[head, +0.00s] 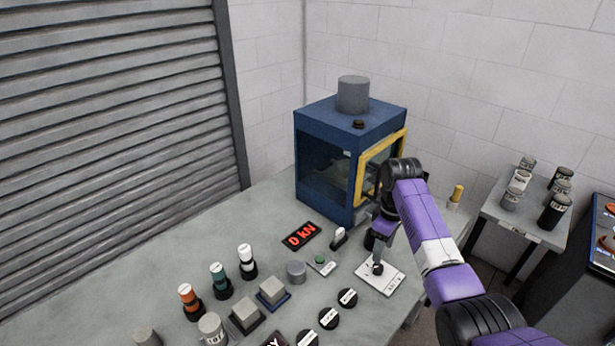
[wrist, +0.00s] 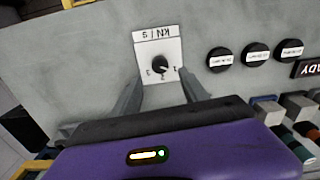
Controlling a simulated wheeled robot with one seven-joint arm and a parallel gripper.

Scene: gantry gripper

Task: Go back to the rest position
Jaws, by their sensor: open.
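My gripper (wrist: 162,88) shows in the wrist view with its two grey fingers spread apart and nothing between the tips. Beyond the fingertips is a black rotary knob (wrist: 160,64) on a white plate (wrist: 158,40) marked KN/S with a few numbers. In the head view my purple arm reaches in from the lower right, and my gripper (head: 378,248) points down over the same plate (head: 391,283). The knob (head: 377,268) is partly hidden there. I cannot tell whether a finger touches it.
A blue test machine (head: 325,190) with a yellow-framed door (head: 368,178) stands behind my gripper. A red 0 kN display (head: 301,236), a green button (head: 320,260), black round pads (head: 348,297), grey blocks (head: 272,290) and several bottles (head: 218,277) crowd the bench. A side table (head: 515,225) stands right.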

